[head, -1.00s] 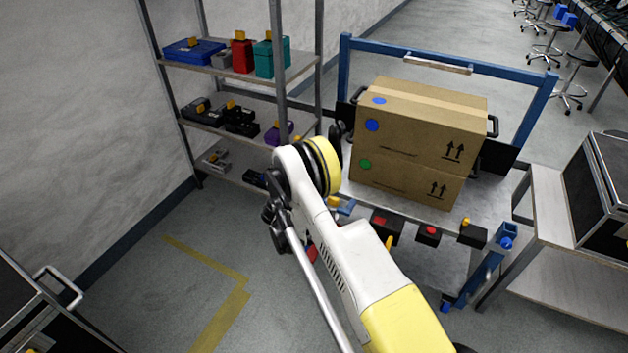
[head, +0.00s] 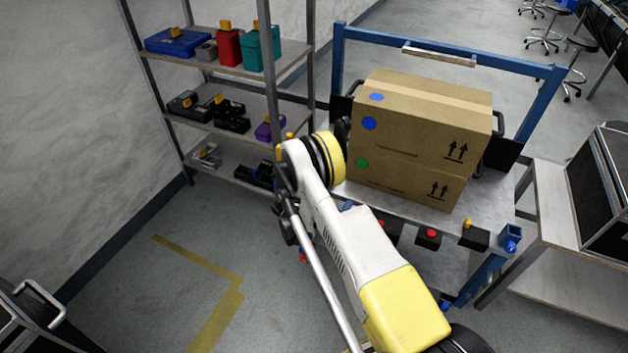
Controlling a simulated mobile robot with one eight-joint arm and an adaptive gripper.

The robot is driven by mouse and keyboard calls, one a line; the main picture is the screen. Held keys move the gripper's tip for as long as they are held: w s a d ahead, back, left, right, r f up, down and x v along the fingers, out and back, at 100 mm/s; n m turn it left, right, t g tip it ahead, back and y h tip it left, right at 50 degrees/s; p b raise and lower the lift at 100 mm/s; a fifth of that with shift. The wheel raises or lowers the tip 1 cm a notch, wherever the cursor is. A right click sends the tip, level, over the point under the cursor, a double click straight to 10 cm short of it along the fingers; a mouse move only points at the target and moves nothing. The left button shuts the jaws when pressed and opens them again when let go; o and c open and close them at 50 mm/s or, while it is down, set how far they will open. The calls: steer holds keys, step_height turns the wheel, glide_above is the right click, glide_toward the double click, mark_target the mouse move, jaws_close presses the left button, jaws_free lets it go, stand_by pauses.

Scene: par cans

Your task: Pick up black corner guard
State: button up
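Another is partly hidden behind my arm. I cannot tell which black part is the corner guard. My white and yellow arm reaches from the lower right up to a yellow-ringed joint left of the cardboard boxes. My gripper's fingers cannot be made out; they are hidden behind or below the arm.
Cardboard boxes (head: 425,125) stand on the blue-framed cart (head: 541,110). A metal shelf rack (head: 285,62) with toolboxes stands at the left. A table (head: 545,215) with a black case (head: 603,190) is at the right.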

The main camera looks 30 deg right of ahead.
steer(key=shift+s, duration=0.1)
steer(key=c, duration=1.6)
steer(key=shift+c, duration=0.3)
